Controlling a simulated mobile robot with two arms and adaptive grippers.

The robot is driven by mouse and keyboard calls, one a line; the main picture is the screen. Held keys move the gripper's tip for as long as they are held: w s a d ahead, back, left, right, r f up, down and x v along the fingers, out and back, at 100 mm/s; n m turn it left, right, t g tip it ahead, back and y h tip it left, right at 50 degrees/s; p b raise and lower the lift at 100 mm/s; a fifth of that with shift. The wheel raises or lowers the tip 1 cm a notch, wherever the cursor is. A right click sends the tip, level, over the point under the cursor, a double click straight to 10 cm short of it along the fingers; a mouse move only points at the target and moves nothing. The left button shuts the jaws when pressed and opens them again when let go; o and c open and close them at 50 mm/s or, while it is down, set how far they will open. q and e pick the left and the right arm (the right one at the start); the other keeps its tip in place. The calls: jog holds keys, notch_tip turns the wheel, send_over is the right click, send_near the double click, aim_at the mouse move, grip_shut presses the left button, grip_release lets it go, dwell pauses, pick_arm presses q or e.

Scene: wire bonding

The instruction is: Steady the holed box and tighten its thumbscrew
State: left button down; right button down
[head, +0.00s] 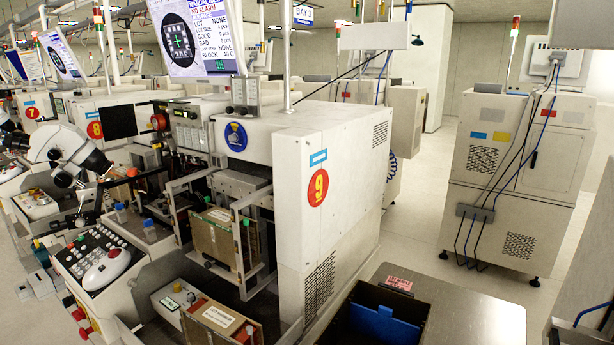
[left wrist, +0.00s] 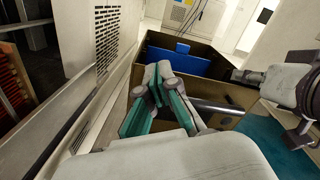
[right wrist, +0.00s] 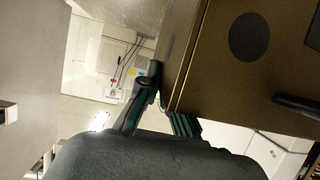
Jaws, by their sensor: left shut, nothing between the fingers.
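The box (left wrist: 238,94) is brown, open on top, with a blue panel (left wrist: 188,63) inside. In the head view the box (head: 352,322) stands on the metal table at the bottom. In the right wrist view its wall (right wrist: 212,85) shows a dark round hole (right wrist: 249,37). My left gripper (left wrist: 158,84) is shut and empty, in front of the box in its own view. My right gripper (right wrist: 162,100) is at a lower corner of the box; whether it clamps the box is unclear. I cannot make out the thumbscrew for certain.
The machine (head: 335,175) marked 9 stands close to the left of the box. A metal table top (head: 465,315) is bare to the right of the box. A pink label (head: 399,284) is behind it. Another cabinet (head: 515,165) stands farther back.

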pick_arm(q)
jog(key=v, duration=0.3)
jog(key=shift+s+a+r, duration=0.1)
jog(key=shift+a+r, duration=0.05)
jog(key=shift+a, duration=0.05)
jog(key=w+d+f, duration=0.1)
jog(key=w, duration=0.5)
jog(key=shift+d, duration=0.35)
dwell(0.4)
jog(key=shift+s+d+f, duration=0.1)
jog(key=shift+d+f, duration=0.1)
jog(key=shift+f, duration=0.15)
pick_arm(e)
jog(key=shift+r, duration=0.1)
dwell(0.4)
